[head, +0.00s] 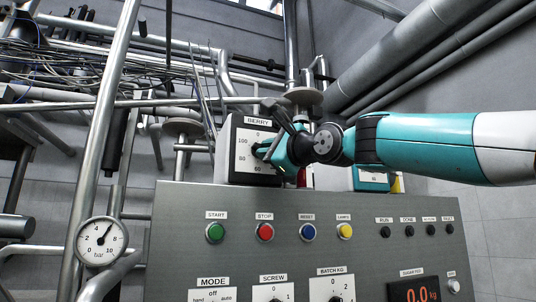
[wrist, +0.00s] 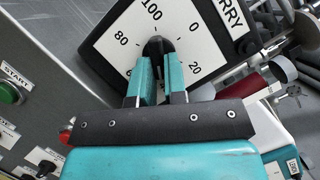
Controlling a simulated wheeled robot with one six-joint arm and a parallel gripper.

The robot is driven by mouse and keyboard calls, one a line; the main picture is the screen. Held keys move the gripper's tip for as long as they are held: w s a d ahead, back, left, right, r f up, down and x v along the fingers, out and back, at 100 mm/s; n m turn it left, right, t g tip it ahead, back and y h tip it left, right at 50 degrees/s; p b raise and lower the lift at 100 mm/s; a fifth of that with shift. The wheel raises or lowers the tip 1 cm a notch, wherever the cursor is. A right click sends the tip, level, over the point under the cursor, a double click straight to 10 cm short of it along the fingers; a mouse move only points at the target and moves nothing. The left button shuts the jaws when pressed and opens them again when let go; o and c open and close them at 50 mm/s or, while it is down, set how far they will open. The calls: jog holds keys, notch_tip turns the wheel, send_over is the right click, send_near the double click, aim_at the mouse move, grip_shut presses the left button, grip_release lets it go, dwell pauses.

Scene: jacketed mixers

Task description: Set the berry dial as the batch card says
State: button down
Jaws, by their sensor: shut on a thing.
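The berry dial (head: 243,140) is a white square face in a dark housing, labelled BERRY, behind the top edge of the steel panel. In the wrist view its face (wrist: 120,45) appears rotated, with 0, 20, 80 and 100 legible. My gripper (head: 264,150) reaches in from the right and covers part of the face. In the wrist view my gripper (wrist: 158,72) has its two teal fingers on either side of the black knob (wrist: 157,46), shut on it. The knob's pointer cannot be made out clearly. I cannot identify a legible batch card.
The steel panel (head: 180,255) below carries green, red, blue and yellow buttons, several dark lamps, and mode, screw and batch knobs. A teal-and-white box (head: 372,179) stands right of the dial, under my arm. A pressure gauge (head: 101,242) and pipes are at the left.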

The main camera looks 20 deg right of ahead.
dwell(0.5)
jog(key=c, duration=1.2)
grip_release()
jog(key=shift+d, duration=0.1)
jog(key=shift+o, duration=0.2)
jog(key=b+v, duration=1.1)
jog(key=v, duration=0.6)
jog(key=shift+s, duration=0.25)
jog(key=shift+f, duration=0.1)
